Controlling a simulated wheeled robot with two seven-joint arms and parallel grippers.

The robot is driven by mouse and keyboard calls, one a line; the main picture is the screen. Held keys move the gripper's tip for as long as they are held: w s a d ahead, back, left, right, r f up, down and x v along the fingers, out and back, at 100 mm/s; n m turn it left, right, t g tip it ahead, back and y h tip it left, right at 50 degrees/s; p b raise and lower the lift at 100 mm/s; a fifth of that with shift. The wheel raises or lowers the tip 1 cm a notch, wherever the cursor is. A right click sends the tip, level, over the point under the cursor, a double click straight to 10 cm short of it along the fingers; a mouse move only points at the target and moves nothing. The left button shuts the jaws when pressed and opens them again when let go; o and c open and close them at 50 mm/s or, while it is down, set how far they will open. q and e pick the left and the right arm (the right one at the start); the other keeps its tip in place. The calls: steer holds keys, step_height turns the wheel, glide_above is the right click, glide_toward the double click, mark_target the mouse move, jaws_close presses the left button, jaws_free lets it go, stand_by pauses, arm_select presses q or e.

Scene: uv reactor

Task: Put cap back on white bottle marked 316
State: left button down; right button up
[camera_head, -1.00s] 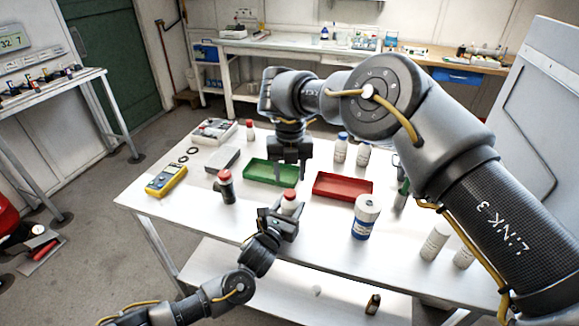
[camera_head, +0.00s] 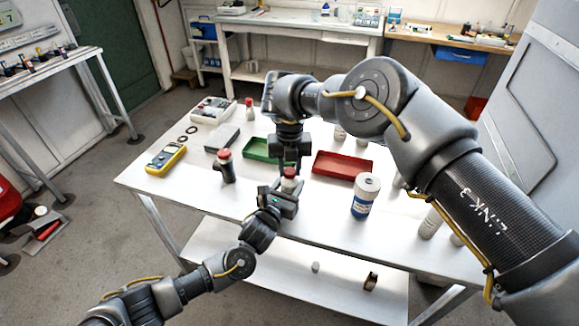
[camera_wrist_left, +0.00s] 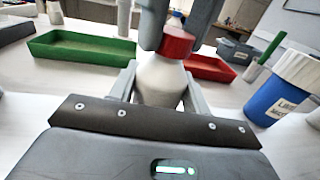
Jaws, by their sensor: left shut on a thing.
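My left gripper (camera_head: 279,197) is shut on a white bottle (camera_wrist_left: 162,80), holding it upright above the table's front part. A red cap (camera_wrist_left: 178,42) is at the bottle's top; it also shows in the head view (camera_head: 289,172). It looks slightly off to the right of the neck, and I cannot tell how it is seated. My right gripper (camera_head: 287,165) points down from above, with its fingers (camera_wrist_left: 180,22) on both sides of the cap. I cannot tell whether they press on it. The number on the bottle is not readable.
A green tray (camera_head: 257,149) and a red tray (camera_head: 342,164) lie behind the grippers. A blue-and-white jar (camera_head: 365,195) stands to the right, a dark red-capped bottle (camera_head: 226,166) to the left. A yellow meter (camera_head: 166,158) lies farther left. The table's front edge is close.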

steer(key=c, duration=0.5)
steer(key=shift+c, duration=0.2)
steer(key=o, duration=1.2)
steer(key=shift+c, duration=0.2)
steer(key=shift+r, duration=0.1)
step_height(320, 180, up, 12)
arm_select(q)
steer(key=c, duration=0.6)
jaws_free()
